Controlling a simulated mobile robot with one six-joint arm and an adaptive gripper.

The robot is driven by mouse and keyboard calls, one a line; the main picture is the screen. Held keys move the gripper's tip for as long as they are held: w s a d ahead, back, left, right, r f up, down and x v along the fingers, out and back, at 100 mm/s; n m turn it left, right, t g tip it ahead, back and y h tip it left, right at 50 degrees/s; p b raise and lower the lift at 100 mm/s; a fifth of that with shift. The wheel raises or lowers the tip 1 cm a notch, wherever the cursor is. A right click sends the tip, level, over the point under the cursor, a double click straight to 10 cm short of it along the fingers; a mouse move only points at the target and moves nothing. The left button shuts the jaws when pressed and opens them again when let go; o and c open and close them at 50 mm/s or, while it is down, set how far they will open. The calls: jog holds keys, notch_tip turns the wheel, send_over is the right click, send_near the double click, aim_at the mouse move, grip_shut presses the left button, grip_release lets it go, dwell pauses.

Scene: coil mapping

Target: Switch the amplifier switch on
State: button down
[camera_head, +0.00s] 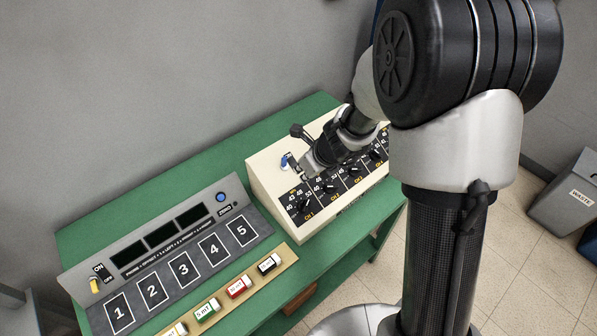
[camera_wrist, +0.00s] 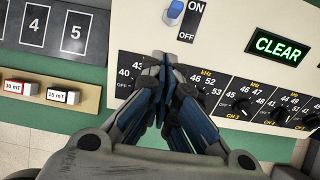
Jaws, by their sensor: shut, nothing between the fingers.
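A cream box with kHz dials (camera_head: 262,178) stands on the green table. Its blue switch (camera_head: 284,162) also shows at the top edge of the wrist view (camera_wrist: 175,11), next to ON and OFF labels. The switch is partly cut off there, and I cannot tell its position surely. My gripper (camera_wrist: 163,60) is shut and empty over the box's front, just below the switch in the wrist view and apart from it. In the head view my gripper (camera_head: 306,164) is just right of the switch and hides part of the panel.
A grey console (camera_head: 150,215) with numbered squares and a yellow ON/OFF switch (camera_head: 95,285) stands to the left. A tan strip (camera_head: 225,292) with labelled blocks lies in front. A green CLEAR display (camera_wrist: 278,47) is lit on the box. Several black dials sit close below my gripper.

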jog(key=w+a+r+p, duration=0.1)
jog(key=w+r+p, duration=0.2)
jog(key=r+p, duration=0.3)
notch_tip(320, 180, up, 2)
jog(key=shift+a+r, duration=0.15)
jog(key=shift+r, duration=0.05)
